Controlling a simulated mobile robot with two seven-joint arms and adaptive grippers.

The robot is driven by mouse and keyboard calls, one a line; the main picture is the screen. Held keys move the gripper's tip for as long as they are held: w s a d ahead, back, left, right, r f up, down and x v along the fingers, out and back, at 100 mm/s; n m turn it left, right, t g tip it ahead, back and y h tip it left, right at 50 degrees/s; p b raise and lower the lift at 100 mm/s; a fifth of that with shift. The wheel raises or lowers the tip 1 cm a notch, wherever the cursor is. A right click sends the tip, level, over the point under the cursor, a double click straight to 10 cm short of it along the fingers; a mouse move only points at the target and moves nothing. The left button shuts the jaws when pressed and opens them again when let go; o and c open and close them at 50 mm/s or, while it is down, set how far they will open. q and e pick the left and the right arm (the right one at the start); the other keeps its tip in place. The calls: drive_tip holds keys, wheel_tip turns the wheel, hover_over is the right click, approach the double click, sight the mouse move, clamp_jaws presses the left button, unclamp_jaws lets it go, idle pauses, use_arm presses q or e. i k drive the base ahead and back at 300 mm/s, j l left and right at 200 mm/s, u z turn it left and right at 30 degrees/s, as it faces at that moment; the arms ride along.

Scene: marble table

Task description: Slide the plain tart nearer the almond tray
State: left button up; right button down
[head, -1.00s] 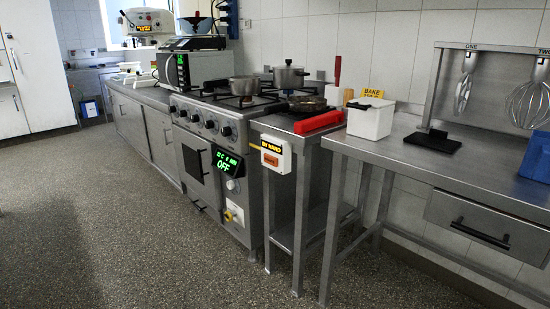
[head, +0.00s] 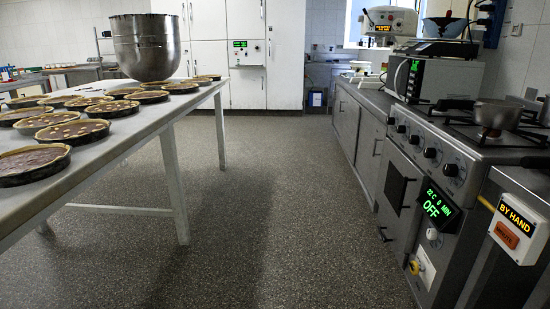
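Several round tarts in dark tins stand on the pale marble table (head: 120,140) at the left. The nearest tart (head: 33,163), at the lower left and partly cut off by the frame, has a brown top that looks plain. Behind it, a tart with pale pieces on top (head: 72,131) stands near the table's right edge. Smaller tarts farther back (head: 180,88) also look plain, but are too small to be sure. I cannot make out an almond tray. Neither of my grippers is in view.
A large steel mixing bowl (head: 146,48) stands at the table's far end. A stove (head: 455,150) with a pot (head: 497,113) and a counter (head: 360,100) line the right side. The speckled floor (head: 270,220) between table and stove is clear.

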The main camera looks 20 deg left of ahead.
sight(28, 164)
drive_tip(key=i+l+u, duration=0.1)
drive_tip(key=u, duration=0.4)
drive_tip(key=i+l+u, duration=0.2)
drive_tip(key=u, duration=0.3)
drive_tip(key=i+l+u, duration=0.1)
drive_tip(key=l+u, duration=0.15)
drive_tip(key=u, duration=0.25)
